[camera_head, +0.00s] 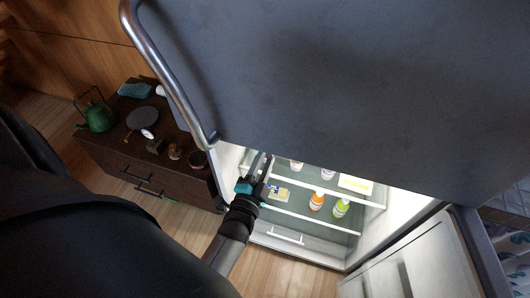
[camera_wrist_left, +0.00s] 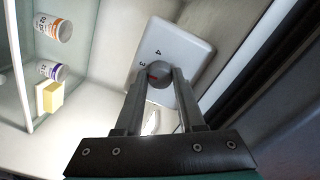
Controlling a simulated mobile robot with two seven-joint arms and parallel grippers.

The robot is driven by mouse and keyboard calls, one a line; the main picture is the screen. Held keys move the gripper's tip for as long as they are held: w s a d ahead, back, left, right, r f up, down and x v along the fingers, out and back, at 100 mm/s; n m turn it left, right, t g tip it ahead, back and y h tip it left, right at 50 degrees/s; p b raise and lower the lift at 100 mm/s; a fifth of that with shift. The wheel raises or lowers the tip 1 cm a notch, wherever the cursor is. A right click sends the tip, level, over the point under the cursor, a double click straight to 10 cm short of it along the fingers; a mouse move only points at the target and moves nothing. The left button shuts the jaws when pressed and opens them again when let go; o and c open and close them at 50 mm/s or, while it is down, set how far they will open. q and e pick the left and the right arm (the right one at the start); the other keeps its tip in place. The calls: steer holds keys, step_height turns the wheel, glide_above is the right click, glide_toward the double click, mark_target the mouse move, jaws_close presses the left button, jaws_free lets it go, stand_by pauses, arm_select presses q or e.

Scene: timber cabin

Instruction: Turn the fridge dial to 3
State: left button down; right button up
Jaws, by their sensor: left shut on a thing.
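My left gripper (camera_wrist_left: 158,73) is shut on the dial, one finger on each side. In the head view my left gripper (camera_head: 262,163) reaches into the fridge's left side, and the dial is hidden there. My right gripper is not in view.
The open fridge (camera_head: 300,241) has glass shelves with an orange-labelled bottle (camera_head: 317,200), a green one (camera_head: 341,207) and boxes. A large grey door (camera_head: 340,80) with a metal handle (camera_head: 165,65) spans the top. A dark cabinet (camera_head: 120,160) with a green kettle (camera_head: 97,117) stands left.

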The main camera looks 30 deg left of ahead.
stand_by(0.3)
arm_select(q)
steer(key=c, duration=0.5)
jaws_free()
